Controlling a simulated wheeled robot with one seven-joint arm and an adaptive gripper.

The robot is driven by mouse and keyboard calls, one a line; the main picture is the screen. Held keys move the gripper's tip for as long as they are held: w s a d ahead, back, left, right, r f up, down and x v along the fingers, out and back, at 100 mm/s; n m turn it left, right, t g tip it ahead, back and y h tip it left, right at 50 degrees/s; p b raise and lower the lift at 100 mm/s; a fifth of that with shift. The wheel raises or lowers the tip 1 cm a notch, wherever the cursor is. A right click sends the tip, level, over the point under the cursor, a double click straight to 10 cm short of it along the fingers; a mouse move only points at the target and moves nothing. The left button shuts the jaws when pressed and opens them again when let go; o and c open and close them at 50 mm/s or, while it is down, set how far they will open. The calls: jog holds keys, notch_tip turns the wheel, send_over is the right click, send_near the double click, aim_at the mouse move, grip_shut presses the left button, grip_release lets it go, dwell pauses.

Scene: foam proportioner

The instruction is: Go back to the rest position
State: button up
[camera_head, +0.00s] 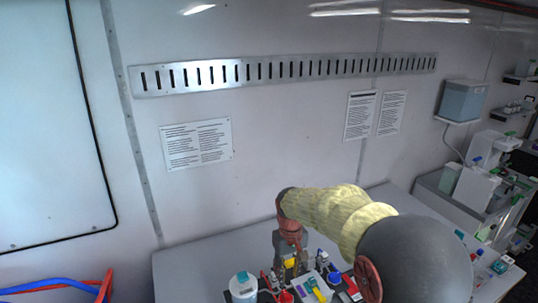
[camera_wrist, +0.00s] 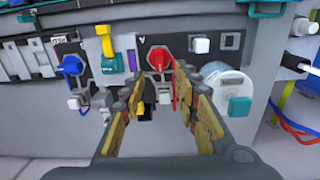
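My gripper (camera_wrist: 160,90) shows in the wrist view with its two yellow-padded fingers apart and nothing held between them.
In the head view, a grey table (camera_head: 195,270) stands by the wall. Red and blue tubes (camera_head: 60,287) lie at lower left. Lab equipment (camera_head: 478,185) stands at right.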

jog(key=s+d+m+t+b, duration=0.1)
jog(key=s+d+b, duration=0.3)
jog(key=s, duration=0.5)
jog(key=s+d+m+t+b, duration=0.1)
jog(key=s+d+t+b, duration=0.1)
jog(key=s+d+b, duration=0.2)
jog(key=s+d+m+t+b, duration=0.2)
jog(key=s+d+b, duration=0.2)
jog(key=s+b, duration=0.5)
jog(key=s, duration=0.7)
jog(key=shift+f+t+b, duration=0.3)
jog(key=shift+f, duration=0.1)
jog(key=shift+w, duration=0.1)
jog(key=shift+r, duration=0.1)
